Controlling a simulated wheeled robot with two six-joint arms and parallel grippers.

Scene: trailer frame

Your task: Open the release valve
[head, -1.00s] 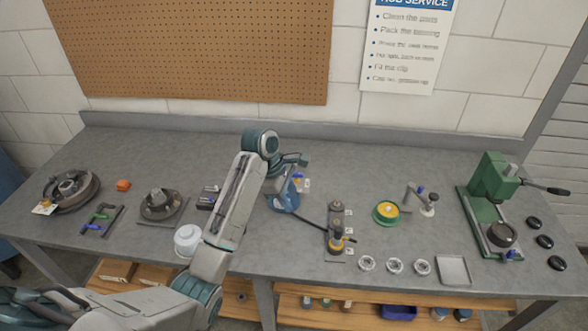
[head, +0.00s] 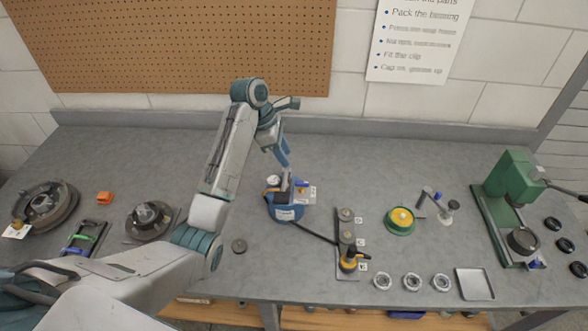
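I cannot make out which part is the release valve. My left gripper (head: 284,160) reaches down from behind and above, its blue end pointing at the top of the device. I cannot tell whether it touches, or how far its fingers are apart. My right gripper is not in view.
A dark plate (head: 346,228) with a yellow-black tool (head: 352,260) stands right of the device. A green-yellow round part (head: 400,220), several metal rings, a tray (head: 474,284) and a green press (head: 512,180) lie further right. Hubs (head: 150,220) lie left. The back strip is clear.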

